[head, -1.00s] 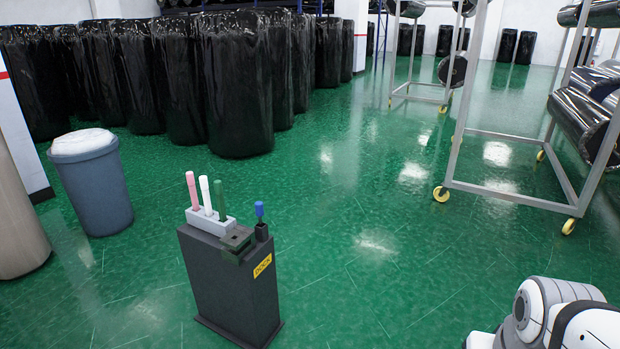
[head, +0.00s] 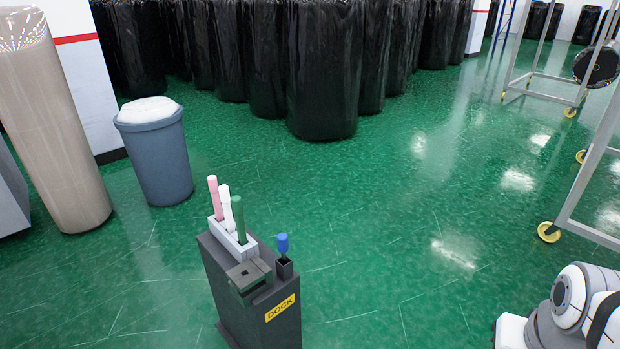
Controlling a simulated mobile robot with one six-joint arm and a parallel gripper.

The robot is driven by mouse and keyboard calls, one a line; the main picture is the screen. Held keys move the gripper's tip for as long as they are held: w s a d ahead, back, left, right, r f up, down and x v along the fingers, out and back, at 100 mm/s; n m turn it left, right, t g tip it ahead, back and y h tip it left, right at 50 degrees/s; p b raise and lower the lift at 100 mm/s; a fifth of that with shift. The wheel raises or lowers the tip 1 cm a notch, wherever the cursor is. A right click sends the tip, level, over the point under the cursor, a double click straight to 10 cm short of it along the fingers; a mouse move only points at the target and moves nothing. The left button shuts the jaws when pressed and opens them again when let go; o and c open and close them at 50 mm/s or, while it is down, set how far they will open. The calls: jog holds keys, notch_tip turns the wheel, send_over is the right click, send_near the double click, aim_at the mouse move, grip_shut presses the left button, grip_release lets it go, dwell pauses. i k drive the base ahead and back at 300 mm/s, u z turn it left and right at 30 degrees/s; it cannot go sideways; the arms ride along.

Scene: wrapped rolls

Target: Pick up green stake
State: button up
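The green stake (head: 238,218) stands upright in a light grey holder (head: 228,239) on top of a dark dock stand (head: 247,309). It is the rightmost in a row with a white stake (head: 225,207) and a pink stake (head: 215,198), close beside the white one. A blue-topped piece (head: 282,244) stands in a small black socket at the stand's right edge. Part of my arm shows at the lower right, well apart from the stand. My gripper is not in view.
A grey-blue bin (head: 156,155) and a beige column (head: 55,120) stand at the left. Black wrapped rolls (head: 322,75) line the back. A wheeled metal rack (head: 585,185) is at the right. The green floor between stand and rack is clear.

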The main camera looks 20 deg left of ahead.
aim_at(236, 203)
jog(key=u, duration=0.65)
jog(key=i, duration=1.3)
jog(key=u, duration=1.25)
jog(key=i, duration=0.6)
jog(key=u, duration=0.25)
jog(key=k, duration=0.85)
jog(key=u, duration=0.2)
jog(key=i, duration=0.85)
jog(key=z, duration=0.1)
